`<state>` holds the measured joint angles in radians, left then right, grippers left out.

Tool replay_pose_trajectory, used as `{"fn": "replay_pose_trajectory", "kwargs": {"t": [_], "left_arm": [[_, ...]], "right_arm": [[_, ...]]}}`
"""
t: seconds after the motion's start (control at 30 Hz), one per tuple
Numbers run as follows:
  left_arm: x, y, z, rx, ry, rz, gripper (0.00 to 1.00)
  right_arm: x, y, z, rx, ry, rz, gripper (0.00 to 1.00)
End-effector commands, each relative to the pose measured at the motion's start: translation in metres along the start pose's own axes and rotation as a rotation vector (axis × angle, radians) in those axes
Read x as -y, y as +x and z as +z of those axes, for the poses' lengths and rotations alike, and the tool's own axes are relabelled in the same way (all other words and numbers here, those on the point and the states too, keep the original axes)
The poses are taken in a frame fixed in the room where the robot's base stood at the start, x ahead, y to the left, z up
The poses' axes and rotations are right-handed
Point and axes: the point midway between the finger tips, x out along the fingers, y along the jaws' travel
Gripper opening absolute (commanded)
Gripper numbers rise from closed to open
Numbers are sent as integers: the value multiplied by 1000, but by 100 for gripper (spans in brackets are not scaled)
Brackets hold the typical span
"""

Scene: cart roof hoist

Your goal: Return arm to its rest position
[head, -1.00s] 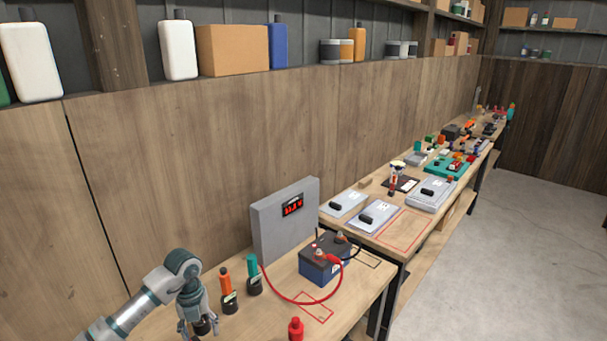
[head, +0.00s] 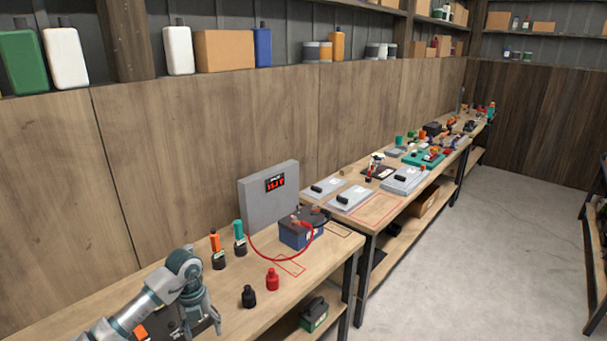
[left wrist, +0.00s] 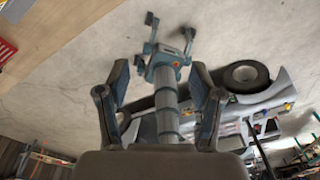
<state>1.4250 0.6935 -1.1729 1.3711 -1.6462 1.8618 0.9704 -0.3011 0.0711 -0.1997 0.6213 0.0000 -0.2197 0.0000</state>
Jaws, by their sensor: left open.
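My left arm comes in at the lower left of the head view, and its gripper (head: 200,328) points down over the front part of the near workbench (head: 225,318). In the left wrist view its two fingers (left wrist: 158,100) stand wide apart with nothing held between them. Beyond them, the same view shows a grey-teal arm with finger-like parts (left wrist: 168,50), which seems to be my right arm. No right gripper shows in the head view.
A black bottle (head: 249,297) and a red bottle (head: 272,280) stand right of my left gripper. A wheeled vehicle (left wrist: 250,85) shows in the wrist view.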

Motion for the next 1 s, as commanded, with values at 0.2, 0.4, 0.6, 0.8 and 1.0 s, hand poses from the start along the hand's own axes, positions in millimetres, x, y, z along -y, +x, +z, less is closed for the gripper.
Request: {"fn": "replay_pose_trajectory", "kwargs": {"t": [0.2, 0.4, 0.6, 0.8, 1.0], "left_arm": [[30, 28, -5, -70, 44, -130, 66], [70, 62, -16, -161, 75, -326, 66], [131, 110, -29, -298, 39, -687, 66], [181, 192, -14, -404, -354, -1261, 66], [132, 324, 12, -307, -1018, -1492, 66]], "right_arm": [[-2, 0, 4, 5, -2, 2, 40], [-8, 0, -4, -5, -4, 10, 40], [-10, 0, -2, -3, -5, 11, 40], [-9, 0, 3, 5, -5, 10, 40], [-9, 0, 3, 5, -4, 10, 40]]}}
